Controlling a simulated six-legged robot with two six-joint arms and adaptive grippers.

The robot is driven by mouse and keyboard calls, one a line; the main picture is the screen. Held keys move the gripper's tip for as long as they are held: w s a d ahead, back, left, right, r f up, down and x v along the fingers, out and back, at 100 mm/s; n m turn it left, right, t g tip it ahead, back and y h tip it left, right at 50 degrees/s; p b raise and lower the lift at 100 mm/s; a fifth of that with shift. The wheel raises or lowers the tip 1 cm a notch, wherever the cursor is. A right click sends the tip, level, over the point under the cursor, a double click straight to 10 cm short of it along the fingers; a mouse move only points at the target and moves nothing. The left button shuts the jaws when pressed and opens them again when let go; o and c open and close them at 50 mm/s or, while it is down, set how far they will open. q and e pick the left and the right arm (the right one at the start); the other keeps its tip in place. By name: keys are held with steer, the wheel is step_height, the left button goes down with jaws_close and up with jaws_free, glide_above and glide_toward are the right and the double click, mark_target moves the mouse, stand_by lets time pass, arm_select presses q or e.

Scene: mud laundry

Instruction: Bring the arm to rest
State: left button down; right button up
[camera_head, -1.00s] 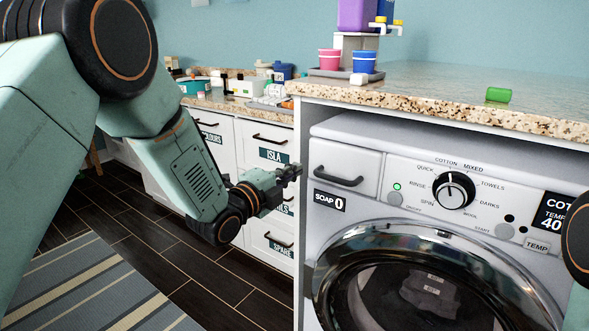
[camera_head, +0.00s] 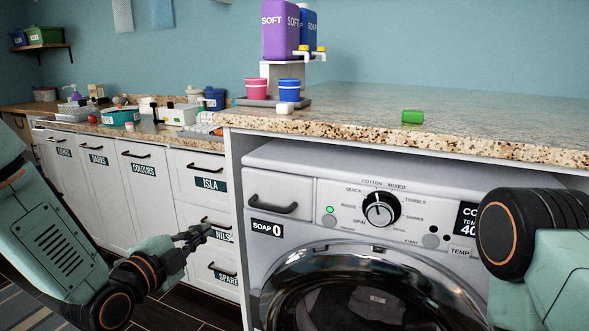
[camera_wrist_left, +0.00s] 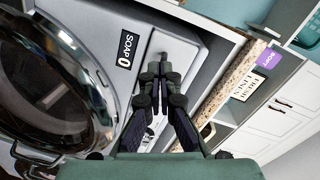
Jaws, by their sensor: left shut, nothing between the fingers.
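My left gripper (camera_head: 203,234) is shut and empty, in front of the white drawers, left of the washing machine (camera_head: 300,158). In the left wrist view my left gripper (camera_wrist_left: 158,72) shows its fingers together, with the soap drawer (camera_wrist_left: 165,50) beyond them. My left arm (camera_head: 60,235) comes in from the left, bent low. Part of my right arm (camera_head: 508,235) shows at the right edge, in front of the washer; its gripper is out of view.
The granite counter (camera_head: 450,142) runs above the washer. Labelled drawers (camera_head: 200,183) stand at left. Dark floor (camera_head: 190,305) is clear below.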

arm_select(q)
steer(key=s+a+f+n+g+y, duration=0.1)
steer(key=s+f+n+g, duration=0.1)
steer(key=s+f+n, duration=0.4)
steer(key=s+f+n+g+y, duration=0.1)
steer(key=f+n+g+y, duration=0.2)
steer(key=f, duration=0.4)
steer(key=s+f+n+g, duration=0.3)
steer(key=s+f, duration=0.3)
steer(key=s, duration=0.5)
steer(key=s+f+n+g, duration=0.3)
steer(key=s+f, duration=0.3)
steer(key=s, duration=0.5)
steer(key=s+f+n+g+y, duration=0.1)
steer(key=s+f+n+g, duration=0.2)
steer(key=s, duration=0.8)
step_height(320, 180, down, 4)
steer(key=shift+a+r+g, duration=0.1)
steer(key=shift+a+g, duration=0.35)
steer(key=shift+g, duration=0.55)
steer(key=c, duration=2.1)
jaws_free()
